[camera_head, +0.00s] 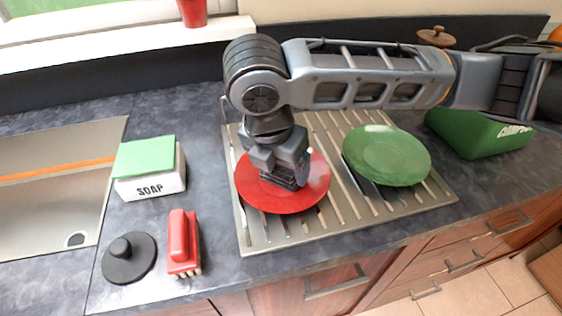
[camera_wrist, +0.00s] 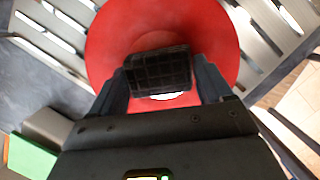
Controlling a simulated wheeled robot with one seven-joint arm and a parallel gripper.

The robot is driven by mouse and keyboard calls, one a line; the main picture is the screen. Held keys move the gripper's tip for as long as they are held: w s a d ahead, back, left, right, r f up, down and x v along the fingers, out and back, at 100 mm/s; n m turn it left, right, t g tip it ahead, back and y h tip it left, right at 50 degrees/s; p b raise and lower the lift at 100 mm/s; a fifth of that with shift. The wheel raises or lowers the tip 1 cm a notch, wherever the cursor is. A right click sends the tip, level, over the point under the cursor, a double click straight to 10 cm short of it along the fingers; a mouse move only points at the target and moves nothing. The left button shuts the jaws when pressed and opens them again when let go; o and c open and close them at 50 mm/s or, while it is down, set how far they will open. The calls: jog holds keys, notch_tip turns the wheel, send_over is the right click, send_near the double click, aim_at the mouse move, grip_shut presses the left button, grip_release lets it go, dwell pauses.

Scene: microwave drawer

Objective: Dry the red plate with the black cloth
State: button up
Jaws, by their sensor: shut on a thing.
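The red plate (camera_head: 300,196) lies on the metal drying rack (camera_head: 262,237), left of the green plate. It also fills the middle of the wrist view (camera_wrist: 215,35). My gripper (camera_head: 285,180) points down over the middle of the red plate. In the wrist view my gripper (camera_wrist: 160,82) is shut on the black cloth (camera_wrist: 158,68), a small dark checked bundle between the fingers. The cloth is right at the plate's surface; I cannot tell for sure whether it touches. The part of the plate beneath the cloth and fingers is hidden.
A green plate (camera_head: 388,156) lies on the rack's right side. A green box (camera_head: 480,135) stands farther right. On the left are a soap box (camera_head: 150,185) with a green sponge (camera_head: 145,155), a red brush (camera_head: 183,240), a black plug (camera_head: 130,258) and the sink (camera_head: 50,190).

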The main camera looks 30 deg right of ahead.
jog(key=shift+r+p, duration=2.7)
jog(key=shift+r, duration=0.75)
jog(key=shift+f, duration=0.1)
